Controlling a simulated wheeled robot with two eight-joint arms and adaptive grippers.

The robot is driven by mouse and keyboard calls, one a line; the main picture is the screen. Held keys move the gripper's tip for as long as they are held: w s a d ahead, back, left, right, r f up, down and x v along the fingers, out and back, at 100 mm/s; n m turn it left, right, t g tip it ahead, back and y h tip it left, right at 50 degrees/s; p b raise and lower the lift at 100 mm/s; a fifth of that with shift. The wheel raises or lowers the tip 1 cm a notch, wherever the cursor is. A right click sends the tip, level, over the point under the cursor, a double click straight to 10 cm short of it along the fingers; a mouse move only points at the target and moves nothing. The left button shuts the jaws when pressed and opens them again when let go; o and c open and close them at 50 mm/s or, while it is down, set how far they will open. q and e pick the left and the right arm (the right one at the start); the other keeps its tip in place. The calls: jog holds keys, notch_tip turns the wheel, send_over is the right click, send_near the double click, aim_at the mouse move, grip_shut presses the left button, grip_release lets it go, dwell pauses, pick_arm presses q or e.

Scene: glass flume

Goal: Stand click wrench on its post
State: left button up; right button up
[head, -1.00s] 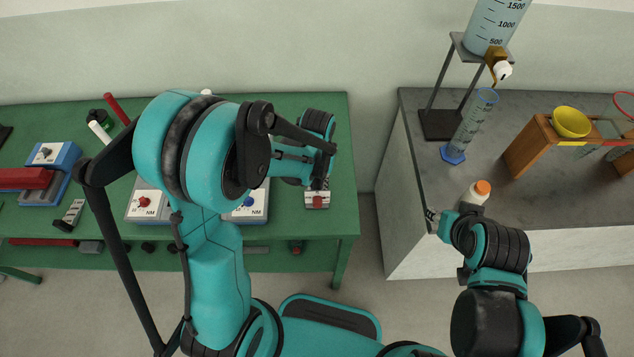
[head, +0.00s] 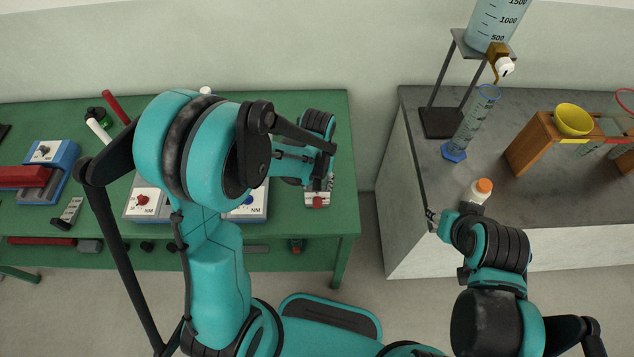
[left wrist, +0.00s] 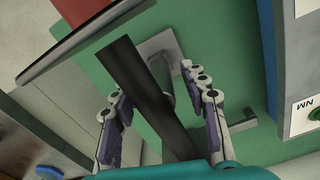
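My left gripper (head: 320,186) is over the right end of the green table, its fingers partly hidden by my arm. In the left wrist view its two fingers (left wrist: 160,100) stand apart on both sides of a long dark bar (left wrist: 148,88), with green gaps visible beside it. The bar is probably the click wrench's handle. Behind it a grey plate with a short grey stem (left wrist: 163,42) rests on the green top, perhaps the post; whether the bar sits on it I cannot tell.
The green table (head: 340,150) carries a blue device (head: 62,155), testers with knobs (head: 145,201) and a red bar (head: 113,105).

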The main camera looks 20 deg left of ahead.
pick_arm(q)
notch_tip(320, 180, up, 12)
jog(key=shift+r, duration=0.1)
jog(key=shift+s+a+r+t, duration=0.1)
jog(key=shift+s+a+t, duration=0.1)
jog(key=shift+s+t, duration=0.15)
jog(key=s+a+t+b, duration=0.4)
jog(key=s+t, duration=0.2)
jog(key=s, duration=0.3)
jog(key=shift+s+a, duration=0.15)
jog(key=shift+s, duration=0.2)
